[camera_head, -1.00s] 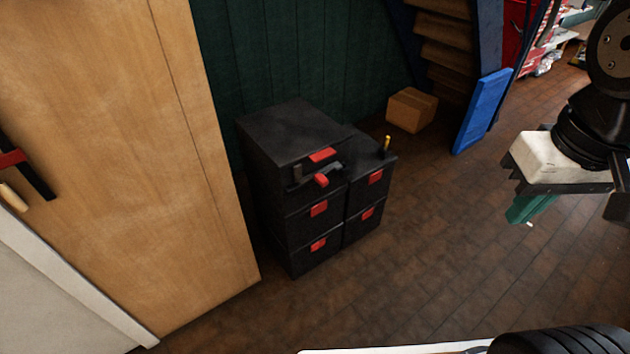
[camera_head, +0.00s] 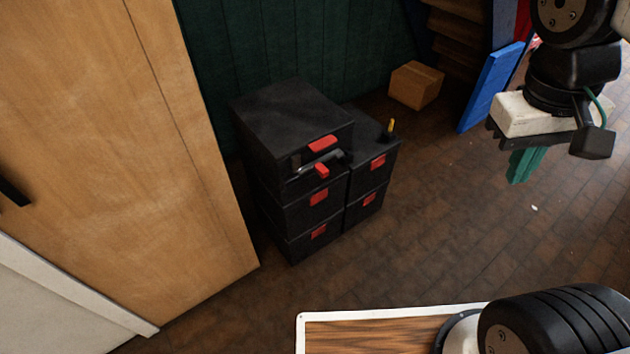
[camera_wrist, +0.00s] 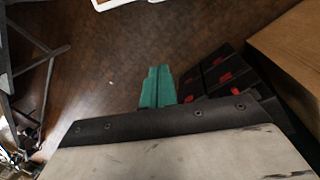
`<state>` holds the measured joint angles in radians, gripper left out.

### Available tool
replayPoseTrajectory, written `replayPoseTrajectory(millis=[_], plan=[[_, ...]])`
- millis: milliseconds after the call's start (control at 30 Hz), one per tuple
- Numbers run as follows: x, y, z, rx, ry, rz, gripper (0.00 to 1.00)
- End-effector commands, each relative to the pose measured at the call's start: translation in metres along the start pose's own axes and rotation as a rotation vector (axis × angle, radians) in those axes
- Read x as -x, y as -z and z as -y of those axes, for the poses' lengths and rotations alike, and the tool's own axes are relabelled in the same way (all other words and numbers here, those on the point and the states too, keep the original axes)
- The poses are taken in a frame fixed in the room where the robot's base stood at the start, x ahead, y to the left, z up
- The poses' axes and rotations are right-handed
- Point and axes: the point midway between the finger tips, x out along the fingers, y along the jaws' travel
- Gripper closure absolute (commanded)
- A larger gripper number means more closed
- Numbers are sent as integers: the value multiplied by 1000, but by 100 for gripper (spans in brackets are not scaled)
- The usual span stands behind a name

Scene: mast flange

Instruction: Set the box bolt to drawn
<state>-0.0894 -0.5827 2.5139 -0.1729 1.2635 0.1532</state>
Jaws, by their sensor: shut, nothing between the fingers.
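A stack of black boxes (camera_head: 290,120) with red latches stands on the floor against the dark green wall. A grey metal bolt (camera_head: 322,163) with a red knob (camera_head: 322,171) lies across the front of the top box, below a red latch (camera_head: 322,144). Whether the bolt is drawn is too small to tell. My gripper (camera_head: 522,172), with green fingers, is shut and empty, in the air well to the right of the boxes. In the wrist view its fingers (camera_wrist: 158,88) point towards the floor, and the boxes (camera_wrist: 212,74) show beyond them, partly hidden by the gripper body.
A wooden panel (camera_head: 180,150) stands close on the left of the boxes. A cardboard box (camera_head: 415,85) and a leaning blue panel (camera_head: 490,85) are at the back. A yellow-handled item (camera_head: 391,127) stands on the lower box. The brown floor (camera_head: 430,220) between is clear.

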Motion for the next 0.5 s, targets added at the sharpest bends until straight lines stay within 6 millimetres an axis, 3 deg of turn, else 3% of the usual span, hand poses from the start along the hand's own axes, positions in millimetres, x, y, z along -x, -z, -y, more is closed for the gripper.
replayPoseTrajectory(millis=[267,500], plan=[[-28,68,-2,62,-417,161,100],[-56,139,27,156,-796,107,100]])
